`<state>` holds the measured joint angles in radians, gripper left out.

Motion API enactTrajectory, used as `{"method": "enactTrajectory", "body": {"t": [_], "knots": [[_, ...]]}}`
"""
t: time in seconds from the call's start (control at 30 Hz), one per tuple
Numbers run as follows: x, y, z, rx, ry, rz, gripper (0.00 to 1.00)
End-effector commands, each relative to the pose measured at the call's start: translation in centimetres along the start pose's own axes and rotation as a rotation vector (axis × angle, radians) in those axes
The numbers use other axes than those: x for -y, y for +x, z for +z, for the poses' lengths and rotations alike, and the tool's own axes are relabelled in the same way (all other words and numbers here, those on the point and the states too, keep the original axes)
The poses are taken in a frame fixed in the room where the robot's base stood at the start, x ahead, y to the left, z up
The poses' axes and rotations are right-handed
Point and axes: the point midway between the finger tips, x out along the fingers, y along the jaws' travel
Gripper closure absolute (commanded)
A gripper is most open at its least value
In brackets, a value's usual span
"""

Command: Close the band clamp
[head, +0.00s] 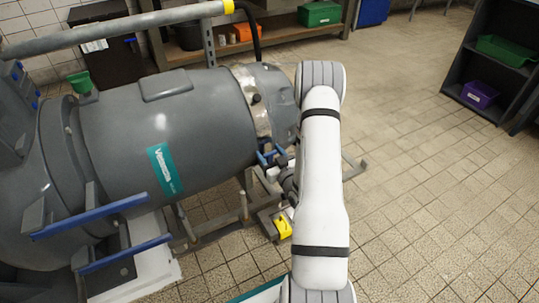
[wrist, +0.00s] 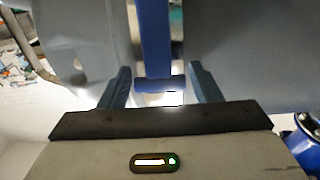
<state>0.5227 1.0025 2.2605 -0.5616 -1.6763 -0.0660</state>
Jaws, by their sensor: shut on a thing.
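The grey vessel (head: 165,120) lies on its side with a pale metal band clamp (head: 245,85) around its right end. A blue clamp handle (head: 266,158) shows at the band's lower part, and my gripper (head: 276,172) is at it, partly hidden by my arm. In the wrist view, the blue handle (wrist: 155,40) runs down to a short crossbar (wrist: 160,85) between the two fingers of my gripper (wrist: 160,88). My gripper is shut on the handle. Whether the band's ends meet cannot be seen.
Two blue bars (head: 90,217) stick out at the vessel's lower left. A grey pipe frame (head: 215,228) with a yellow piece (head: 283,228) stands below the vessel. Shelving (head: 495,70) is at the far right. The tiled floor to the right is clear.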

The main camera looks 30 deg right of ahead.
Motion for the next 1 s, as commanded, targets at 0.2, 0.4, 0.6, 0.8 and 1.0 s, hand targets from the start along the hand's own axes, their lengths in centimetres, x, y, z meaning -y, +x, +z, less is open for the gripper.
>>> {"method": "enactTrajectory", "body": {"t": [0.2, 0.4, 0.6, 0.8, 1.0], "knots": [[0.0, -0.1, 0.1, 0.005, 0.002, 0.001, 0.29], [0.0, -0.1, 0.1, 0.004, 0.002, 0.001, 0.24], [0.0, -0.9, 0.0, 0.006, 0.002, 0.002, 0.24], [-0.1, -4.3, 0.0, 0.008, 0.005, 0.004, 0.24], [0.0, -7.1, 0.0, 0.007, 0.004, 0.003, 0.24]]}}
